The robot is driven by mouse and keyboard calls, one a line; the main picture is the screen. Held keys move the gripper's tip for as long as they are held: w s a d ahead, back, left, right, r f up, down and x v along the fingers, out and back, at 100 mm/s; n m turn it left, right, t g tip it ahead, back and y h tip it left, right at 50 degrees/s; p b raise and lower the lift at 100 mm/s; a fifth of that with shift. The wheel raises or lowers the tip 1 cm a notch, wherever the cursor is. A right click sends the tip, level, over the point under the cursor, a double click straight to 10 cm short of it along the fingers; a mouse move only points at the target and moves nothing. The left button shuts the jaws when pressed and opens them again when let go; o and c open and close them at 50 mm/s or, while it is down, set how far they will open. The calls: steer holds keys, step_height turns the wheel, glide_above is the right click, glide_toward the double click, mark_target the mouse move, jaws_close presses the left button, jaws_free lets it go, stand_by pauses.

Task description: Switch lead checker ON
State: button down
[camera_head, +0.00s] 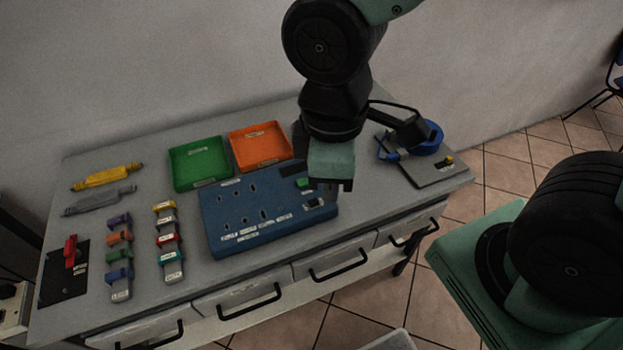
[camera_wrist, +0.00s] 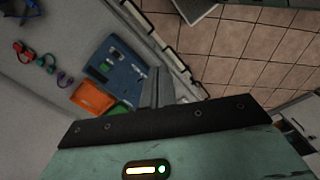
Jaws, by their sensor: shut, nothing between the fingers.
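The lead checker looks to be the blue box (camera_head: 222,221) on the bench, with several dark slots and white labels along its front. A green part (camera_head: 303,182) and a dark part with a light label (camera_head: 314,203) sit at its right end; which is the switch, and its position, I cannot tell. My gripper (camera_head: 338,187) points down at the box's right end, shut and empty; contact cannot be made out. The wrist view shows the closed fingers (camera_wrist: 157,88) beside the blue box (camera_wrist: 127,75), partly covering its near side.
A green tray (camera_head: 200,188) and an orange tray (camera_head: 260,165) stand behind the box. Coloured leads (camera_head: 119,255) lie in rows to the left, beside a black plate with a red lever (camera_head: 70,252). A blue tape roll (camera_head: 428,138) and a grey board (camera_head: 432,171) lie right.

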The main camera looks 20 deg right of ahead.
steer(key=w+d+f+n+p, duration=0.3)
steer(key=w+f+n, duration=0.1)
steer(key=w+n, duration=0.75)
steer(key=n+p, duration=0.2)
steer(key=n, duration=1)
glide_above(316, 201)
step_height(316, 201, down, 6)
steer(key=shift+w+f, duration=0.1)
step_height(316, 201, down, 14)
steer(key=shift+r+b, duration=0.1)
steer(key=shift+b, duration=0.4)
